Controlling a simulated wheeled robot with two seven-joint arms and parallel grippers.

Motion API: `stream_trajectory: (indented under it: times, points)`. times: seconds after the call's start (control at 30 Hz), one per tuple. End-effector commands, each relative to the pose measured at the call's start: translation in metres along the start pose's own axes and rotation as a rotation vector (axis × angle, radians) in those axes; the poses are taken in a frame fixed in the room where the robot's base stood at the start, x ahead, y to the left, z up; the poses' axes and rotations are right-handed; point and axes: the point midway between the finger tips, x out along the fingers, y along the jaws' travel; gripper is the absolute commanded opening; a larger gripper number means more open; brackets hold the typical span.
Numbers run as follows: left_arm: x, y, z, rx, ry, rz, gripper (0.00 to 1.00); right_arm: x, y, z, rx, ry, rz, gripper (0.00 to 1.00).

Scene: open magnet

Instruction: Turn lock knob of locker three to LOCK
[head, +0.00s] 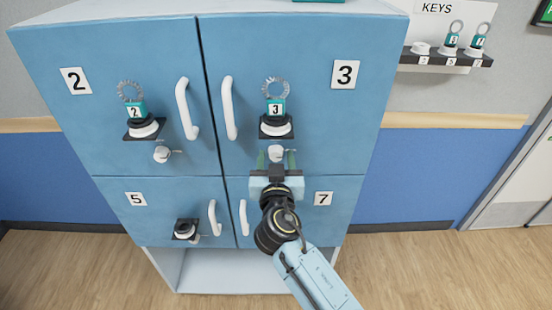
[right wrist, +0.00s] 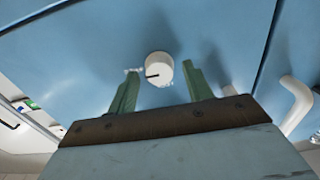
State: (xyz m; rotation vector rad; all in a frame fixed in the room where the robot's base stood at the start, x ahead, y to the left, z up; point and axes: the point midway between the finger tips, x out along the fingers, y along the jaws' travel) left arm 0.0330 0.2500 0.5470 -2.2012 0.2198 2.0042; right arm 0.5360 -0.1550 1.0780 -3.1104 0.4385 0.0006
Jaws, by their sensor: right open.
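Locker three is the blue door (head: 310,130) with the "3" label, at the upper right of the locker block in the head view. Its white lock knob (head: 276,153) sits below a magnet holder (head: 276,127) carrying a teal key tag "3" (head: 276,107). In the right wrist view the lock knob (right wrist: 159,69) is round and white, with a dark mark pointing left. My right gripper (head: 276,158) is open, its green fingers on either side of the knob; in the right wrist view the gripper (right wrist: 160,85) shows the knob between and beyond the fingertips, apart from both. My left gripper is out of view.
Locker three's white handle (head: 229,108) is left of the knob. Locker two (head: 110,60) has its own knob (head: 162,154) and tag. Lockers five and seven are below. A key shelf (head: 445,58) hangs on the wall at the upper right. The wood floor at right is clear.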

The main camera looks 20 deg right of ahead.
Motion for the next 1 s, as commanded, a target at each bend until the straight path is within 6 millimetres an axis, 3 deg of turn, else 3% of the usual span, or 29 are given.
stream_trajectory:
  times: [0.1,0.43,0.77,1.0]
  points:
    - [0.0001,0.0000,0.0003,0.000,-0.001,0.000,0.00,-0.0002,0.0001,0.0001,0.000,0.000,0.000,0.48]
    - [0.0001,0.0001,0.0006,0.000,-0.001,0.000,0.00,-0.0004,0.0000,0.0000,-0.001,0.000,0.000,0.06]
    - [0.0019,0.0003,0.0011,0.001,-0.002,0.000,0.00,-0.0005,-0.0001,0.0003,-0.050,0.001,0.000,0.06]
    - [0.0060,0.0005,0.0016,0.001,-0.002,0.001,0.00,-0.0006,-0.0006,0.0004,-0.200,0.001,0.000,0.06]
